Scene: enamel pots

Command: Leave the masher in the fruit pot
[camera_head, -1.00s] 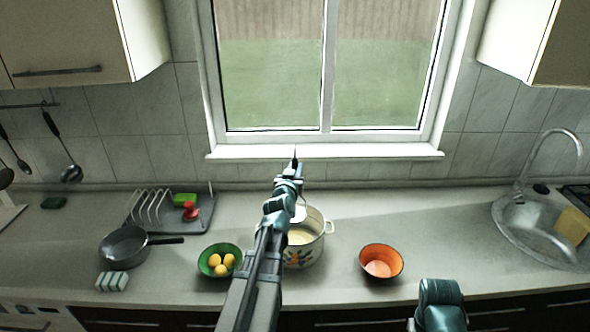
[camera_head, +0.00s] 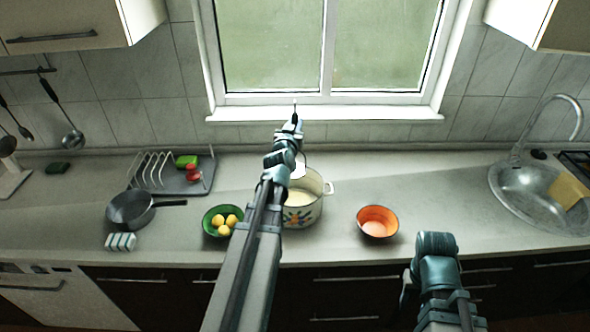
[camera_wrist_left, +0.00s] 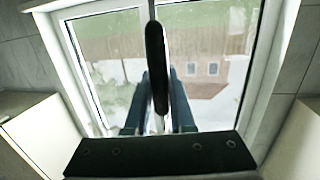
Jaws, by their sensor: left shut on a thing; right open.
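The white enamel pot (camera_head: 301,217) with a painted coloured motif stands on the counter, with pale contents inside. My left gripper (camera_head: 292,130) is above and behind the pot, shut on the masher. The masher's dark handle (camera_wrist_left: 157,68) runs upright between the fingers in the left wrist view. In the head view its tip shows above the gripper, and its pale lower part (camera_head: 299,171) hangs at the pot's opening. My arm hides the pot's left side, so I cannot tell whether the masher touches the contents. My right gripper (camera_head: 435,244) is open at the counter's front, its fingers hardly visible.
A green bowl of yellow fruit (camera_head: 208,224) is left of the pot and an orange bowl (camera_head: 377,222) right. The sink (camera_head: 530,200) is at the right. Counter between orange bowl and sink is clear.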

